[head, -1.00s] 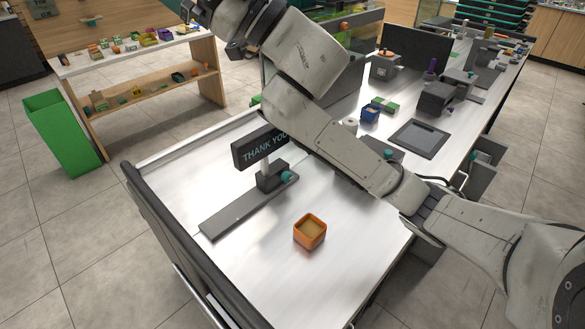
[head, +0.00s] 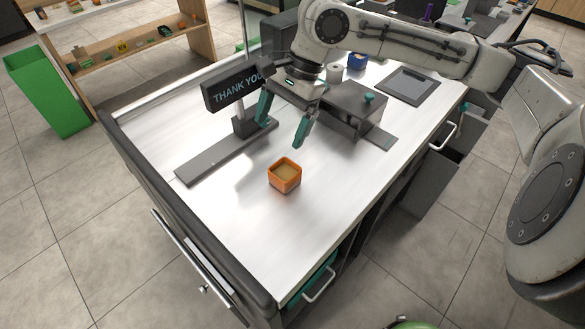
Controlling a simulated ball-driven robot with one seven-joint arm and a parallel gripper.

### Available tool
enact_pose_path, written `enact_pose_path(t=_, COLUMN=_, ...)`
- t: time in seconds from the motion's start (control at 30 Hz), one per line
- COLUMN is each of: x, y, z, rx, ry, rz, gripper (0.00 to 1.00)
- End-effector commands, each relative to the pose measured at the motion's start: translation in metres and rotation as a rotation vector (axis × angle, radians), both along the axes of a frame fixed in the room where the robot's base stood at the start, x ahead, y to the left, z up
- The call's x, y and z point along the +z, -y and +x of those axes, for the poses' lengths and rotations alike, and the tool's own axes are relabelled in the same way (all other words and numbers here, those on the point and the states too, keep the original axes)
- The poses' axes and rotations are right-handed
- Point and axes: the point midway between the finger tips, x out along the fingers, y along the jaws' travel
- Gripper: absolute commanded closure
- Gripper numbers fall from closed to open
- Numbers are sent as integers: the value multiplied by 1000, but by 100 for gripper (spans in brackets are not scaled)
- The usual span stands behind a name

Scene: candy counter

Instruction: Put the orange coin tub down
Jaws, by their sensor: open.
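The orange coin tub (head: 285,186) is a small open-topped square cup with a tan inside. It stands upright on the bare metal counter top (head: 225,220), near the front. My gripper (head: 282,133) has teal fingers spread wide apart, with nothing between them. It hangs above the counter behind the tub, apart from it.
The THANK YOU display (head: 235,90) stands on the counter left of my gripper, very close to it. A dark grey box (head: 352,108) is just right of my gripper. A blue tub (head: 357,62) and flat dark pad (head: 407,86) lie farther back. The counter around the tub is clear.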

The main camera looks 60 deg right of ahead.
Motion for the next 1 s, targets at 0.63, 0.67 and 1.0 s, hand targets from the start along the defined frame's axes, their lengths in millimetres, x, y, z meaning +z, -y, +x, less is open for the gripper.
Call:
enact_pose_path(t=0.63, x=-64, y=-16, z=-23, rx=-87, ry=-136, rz=34, gripper=6)
enact_pose_path(t=0.67, x=-66, y=-17, z=-23, rx=-87, ry=-136, rz=34, gripper=6)
enact_pose_path(t=1.0, x=-106, y=-34, z=-19, rx=-85, ry=-135, rz=33, gripper=6)
